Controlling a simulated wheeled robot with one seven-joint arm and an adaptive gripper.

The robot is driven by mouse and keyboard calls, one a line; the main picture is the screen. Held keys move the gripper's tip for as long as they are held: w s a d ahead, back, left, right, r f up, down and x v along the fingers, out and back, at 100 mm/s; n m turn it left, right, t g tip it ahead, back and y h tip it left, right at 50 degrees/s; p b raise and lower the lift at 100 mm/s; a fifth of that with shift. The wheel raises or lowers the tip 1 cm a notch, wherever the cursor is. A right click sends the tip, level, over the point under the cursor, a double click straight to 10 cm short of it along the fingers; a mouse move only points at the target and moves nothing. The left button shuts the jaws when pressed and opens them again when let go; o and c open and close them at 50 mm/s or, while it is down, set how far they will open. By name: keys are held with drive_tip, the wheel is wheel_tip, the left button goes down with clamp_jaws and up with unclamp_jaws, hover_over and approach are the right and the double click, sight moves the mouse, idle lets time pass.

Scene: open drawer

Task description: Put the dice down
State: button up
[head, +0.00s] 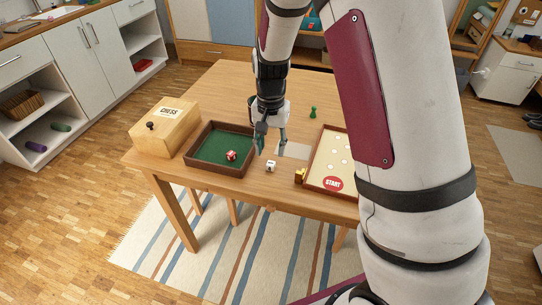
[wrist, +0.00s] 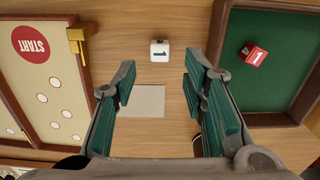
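A white die (head: 271,166) rests on the table just in front of my gripper; it also shows in the wrist view (wrist: 160,50), beyond the fingertips. A red die (head: 231,155) lies in the green-lined tray (head: 187,168), and it appears at the right of the wrist view (wrist: 254,54). My gripper (head: 271,145) points down over the table between the tray and the game board. Its fingers (wrist: 160,72) are spread apart with nothing between them, so it is open and empty.
The START game board (head: 315,156), with a yellow piece (head: 300,175) at its edge, lies right of my gripper. A pale square (wrist: 142,99) is on the table below. The wooden CHESS box (head: 165,130) stands left. A green pawn (head: 313,112) stands farther back.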

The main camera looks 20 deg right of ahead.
sight(271, 163)
wheel_tip(271, 163, up, 6)
drive_tip(key=shift+r+p, duration=0.15)
drive_tip(key=shift+p, duration=0.15)
drive_tip(key=s+r+n+t, duration=0.1)
drive_tip(key=s+r+n, duration=0.2)
drive_tip(key=s+r, duration=1.15)
drive_tip(key=s+n+t, duration=0.1)
drive_tip(key=s+n, duration=0.3)
drive_tip(key=s, duration=1.3)
drive_tip(key=shift+s+r, duration=0.2)
drive_tip(key=shift+s, duration=0.2)
wheel_tip(271, 163, up, 10)
drive_tip(key=t+p, duration=0.2)
drive_tip(key=p, duration=0.6)
drive_tip(key=shift+d+r+p, duration=0.15)
drive_tip(key=shift+r+p, duration=0.05)
drive_tip(key=shift+p, duration=0.2)
